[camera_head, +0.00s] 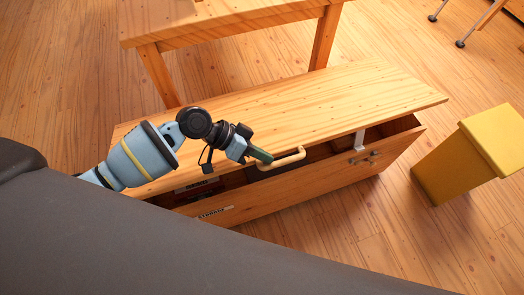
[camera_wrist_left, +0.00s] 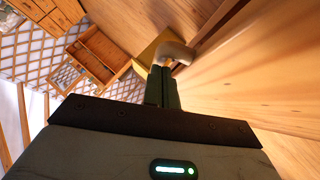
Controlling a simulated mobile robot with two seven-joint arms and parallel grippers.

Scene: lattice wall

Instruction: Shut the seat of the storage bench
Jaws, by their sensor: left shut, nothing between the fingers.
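The storage bench (camera_head: 300,186) is a long wooden box with a small label on its front. Its wooden seat (camera_head: 300,105) is partly raised, leaving a dark gap along the front edge. A cream handle (camera_head: 276,159) sits on the seat's front edge; it also shows in the left wrist view (camera_wrist_left: 174,50). My left gripper (camera_head: 266,157) has its green fingers shut and empty, with the tips right at the handle's left end. In the left wrist view the closed fingers (camera_wrist_left: 162,82) point at the handle; whether they touch it I cannot tell. My right gripper is not in view.
Dark and red items (camera_head: 197,188) lie inside the bench. A yellow bin (camera_head: 465,155) stands on the floor to the right. A wooden table (camera_head: 220,22) stands behind the bench. The floor at front right is clear.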

